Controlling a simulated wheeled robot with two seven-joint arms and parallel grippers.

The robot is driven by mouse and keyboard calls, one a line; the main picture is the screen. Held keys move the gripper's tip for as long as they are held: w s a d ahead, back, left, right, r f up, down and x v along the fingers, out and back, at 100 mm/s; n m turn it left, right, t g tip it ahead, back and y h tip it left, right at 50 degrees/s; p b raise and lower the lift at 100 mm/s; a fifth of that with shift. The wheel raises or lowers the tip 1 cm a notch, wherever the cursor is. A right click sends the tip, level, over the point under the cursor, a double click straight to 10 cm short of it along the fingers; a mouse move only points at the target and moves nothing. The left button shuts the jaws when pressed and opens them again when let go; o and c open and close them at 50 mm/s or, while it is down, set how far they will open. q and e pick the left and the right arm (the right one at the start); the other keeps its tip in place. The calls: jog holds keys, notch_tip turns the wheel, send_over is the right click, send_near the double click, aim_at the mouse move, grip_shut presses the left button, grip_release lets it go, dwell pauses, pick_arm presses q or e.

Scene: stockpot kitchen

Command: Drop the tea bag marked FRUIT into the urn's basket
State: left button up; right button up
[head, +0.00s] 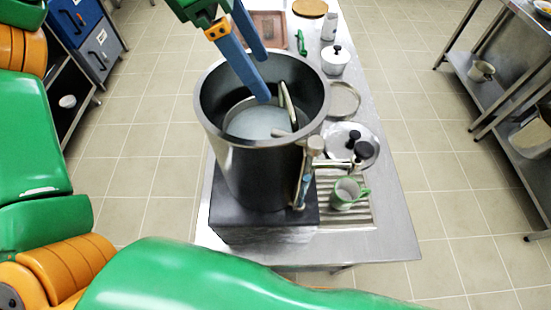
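The urn (262,180) is a tall dark steel pot, open at the top, standing upright on a dark block. Inside it I see a pale round surface (255,122), and a slim upright handle-like piece (287,104) near its right side; I cannot tell clearly which part is the basket. My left gripper (264,78) comes in from the top over the urn's mouth. Its two blue fingers point down and stand apart, with nothing visible between them. I cannot make out the tea bag marked FRUIT. My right gripper is not in view.
A tap (305,185) sticks out on the urn's right front. To the right on the steel counter are a green mug (347,193), a round lid (345,137) with a black knob and a small lidded pot (335,60). A brown tray (266,26) lies behind.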

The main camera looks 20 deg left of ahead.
pick_arm(q)
jog(key=v, duration=0.7)
dwell(0.3)
